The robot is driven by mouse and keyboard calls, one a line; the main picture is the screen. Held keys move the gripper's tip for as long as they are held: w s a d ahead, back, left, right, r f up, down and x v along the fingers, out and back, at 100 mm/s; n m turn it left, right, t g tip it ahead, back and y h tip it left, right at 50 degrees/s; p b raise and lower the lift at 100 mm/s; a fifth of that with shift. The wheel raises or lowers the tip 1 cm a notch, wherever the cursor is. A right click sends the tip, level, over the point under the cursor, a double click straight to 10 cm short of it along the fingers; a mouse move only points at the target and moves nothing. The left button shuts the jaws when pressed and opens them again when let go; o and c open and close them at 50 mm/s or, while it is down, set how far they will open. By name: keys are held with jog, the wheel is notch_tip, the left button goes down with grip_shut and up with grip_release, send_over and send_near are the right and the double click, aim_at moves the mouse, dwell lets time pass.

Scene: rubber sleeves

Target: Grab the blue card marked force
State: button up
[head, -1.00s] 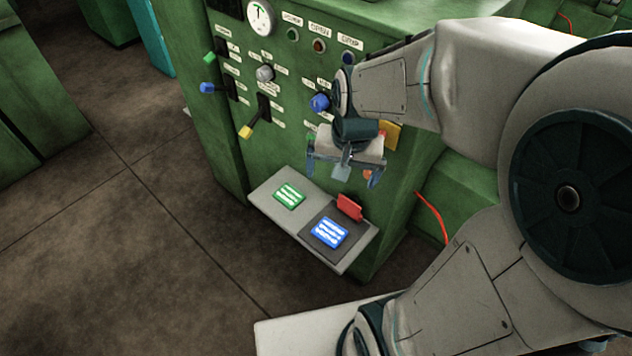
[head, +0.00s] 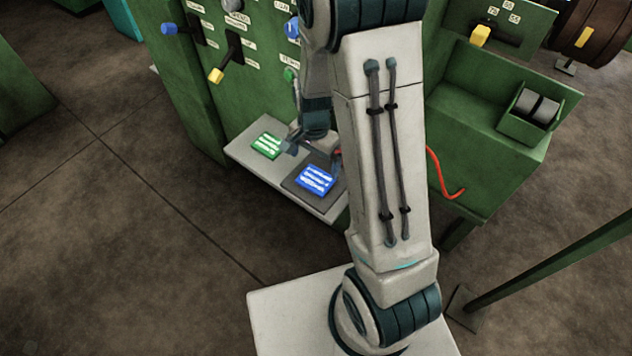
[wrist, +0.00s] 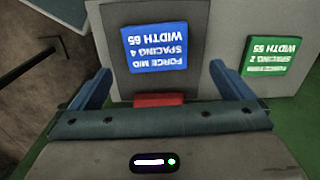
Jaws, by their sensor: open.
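The blue card (head: 316,180) lies on a dark pad (head: 296,187) on the grey shelf of the green machine. In the wrist view the blue card (wrist: 158,48) appears upside down and reads FORCE MID, SPACING 4, WIDTH 65. My gripper (wrist: 160,68) is open and empty, its two fingers spread either side of the card in the picture, with no contact visible. In the head view my arm hides most of the gripper; one finger (head: 289,147) shows above the shelf, between the green card and the blue card.
A green card (head: 267,145) lies on the shelf (head: 240,152); it also shows in the wrist view (wrist: 266,56). A red piece (wrist: 160,100) stands at the pad's edge, close to my gripper. Levers and knobs (head: 216,75) stick out of the machine's front above.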

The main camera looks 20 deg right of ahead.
aim_at(316, 179)
jog(key=f, duration=0.2)
jog(key=f+b, duration=0.1)
jog(key=f, duration=0.3)
jog(key=shift+s+d+f+b, duration=0.15)
jog(key=shift+s+f+b, duration=0.1)
jog(key=shift+f+b, duration=0.1)
jog(key=shift+r, duration=0.1)
jog(key=c, duration=0.9)
